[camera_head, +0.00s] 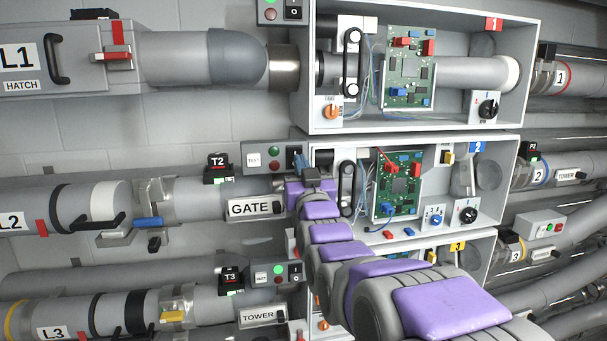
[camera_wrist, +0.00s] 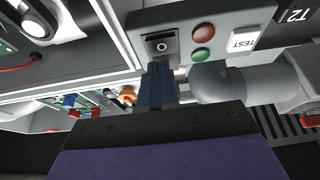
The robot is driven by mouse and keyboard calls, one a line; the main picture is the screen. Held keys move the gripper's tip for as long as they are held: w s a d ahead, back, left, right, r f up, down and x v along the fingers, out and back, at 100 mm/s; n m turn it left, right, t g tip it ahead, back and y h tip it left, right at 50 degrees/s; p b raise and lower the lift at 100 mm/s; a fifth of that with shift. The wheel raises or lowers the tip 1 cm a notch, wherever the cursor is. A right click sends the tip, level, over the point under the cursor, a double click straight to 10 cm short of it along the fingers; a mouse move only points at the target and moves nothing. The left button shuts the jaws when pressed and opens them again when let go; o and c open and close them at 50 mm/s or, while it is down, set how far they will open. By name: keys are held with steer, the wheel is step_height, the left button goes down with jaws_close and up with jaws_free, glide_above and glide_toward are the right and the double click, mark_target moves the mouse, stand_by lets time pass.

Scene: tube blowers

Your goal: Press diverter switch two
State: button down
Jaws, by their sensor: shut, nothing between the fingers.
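The row-two switch box (camera_head: 267,148) has a TEST label, a red and a green round button and a black rocker switch. In the wrist view, seen upside down, the rocker switch (camera_wrist: 161,46) shows a white ring mark next to the red button (camera_wrist: 203,32) and green button (camera_wrist: 201,55). My gripper (camera_head: 298,157) is shut and empty, with its blue-grey fingertips right at the rocker. They also show in the wrist view (camera_wrist: 158,70), just below the rocker in the picture. I cannot tell whether they touch it. In the head view the fingers largely hide the rocker.
Open cabinet one (camera_head: 411,127) stands above and cabinet two (camera_head: 401,139) is right of the switch box, with circuit boards, belts and wires inside. A GATE sign (camera_head: 251,208) and a T2 module (camera_head: 217,167) are nearby. A similar row-three switch box (camera_head: 276,275) is below.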

steer(key=shift+w+a+r, duration=0.15)
steer(key=shift+w+r, duration=0.15)
steer(key=shift+w, duration=0.1)
steer(key=shift+r, duration=0.1)
steer(key=shift+w+r+g, duration=0.1)
steer(key=shift+r+g, duration=0.3)
steer(key=shift+g, duration=0.3)
steer(key=shift+f, duration=0.15)
steer(key=s+d+b, duration=0.3)
steer(key=s, duration=1)
steer(key=shift+s+d+b, duration=0.15)
steer(key=shift+d+b, duration=0.1)
steer(key=shift+b, duration=0.15)
